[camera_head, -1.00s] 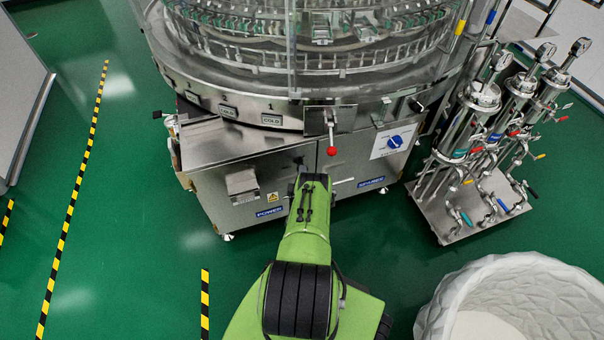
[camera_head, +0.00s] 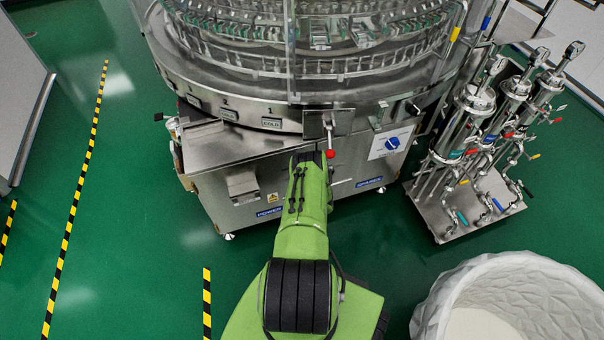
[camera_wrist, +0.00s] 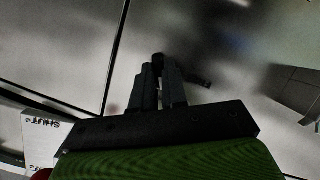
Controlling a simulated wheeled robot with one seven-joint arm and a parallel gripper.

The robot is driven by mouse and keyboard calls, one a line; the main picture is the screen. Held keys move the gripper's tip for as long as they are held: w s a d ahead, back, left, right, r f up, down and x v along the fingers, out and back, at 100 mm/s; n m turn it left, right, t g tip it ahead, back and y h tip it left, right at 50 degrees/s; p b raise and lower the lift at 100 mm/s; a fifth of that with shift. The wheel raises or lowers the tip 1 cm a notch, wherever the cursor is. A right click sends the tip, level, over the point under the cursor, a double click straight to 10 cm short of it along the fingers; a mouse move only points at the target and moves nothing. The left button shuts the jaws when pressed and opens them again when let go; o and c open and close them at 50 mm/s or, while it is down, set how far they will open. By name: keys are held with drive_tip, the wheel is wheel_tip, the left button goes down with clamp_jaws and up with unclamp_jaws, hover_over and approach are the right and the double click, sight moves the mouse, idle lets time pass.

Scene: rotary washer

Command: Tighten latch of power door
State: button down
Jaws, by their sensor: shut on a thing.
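My gripper (camera_wrist: 160,62) is shut on a small dark latch (camera_wrist: 201,80), whose bar sticks out to the right of the fingers. Most of the latch is hidden between the fingers, so its exact angle is hard to tell. In the head view my green arm covers the gripper and latch.
A red-knobbed lever (camera_head: 330,153) stands just above my arm's far end. A piped filter stand (camera_head: 470,150) is at right, a white tub (camera_head: 430,305) at lower right. Green floor is open at left.

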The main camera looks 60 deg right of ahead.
drive_tip(key=m+t+y, duration=0.1)
drive_tip(key=m, duration=0.1)
drive_tip(key=m+y+p, duration=0.1)
drive_tip(key=shift+s+d+r+m+t, duration=0.1)
drive_tip(key=shift+s+d+m+t, duration=0.1)
drive_tip(key=shift+m+t, duration=0.2)
idle(0.5)
drive_tip(key=c, duration=1.2)
unclamp_jaws()
drive_tip(key=shift+o, duration=0.2)
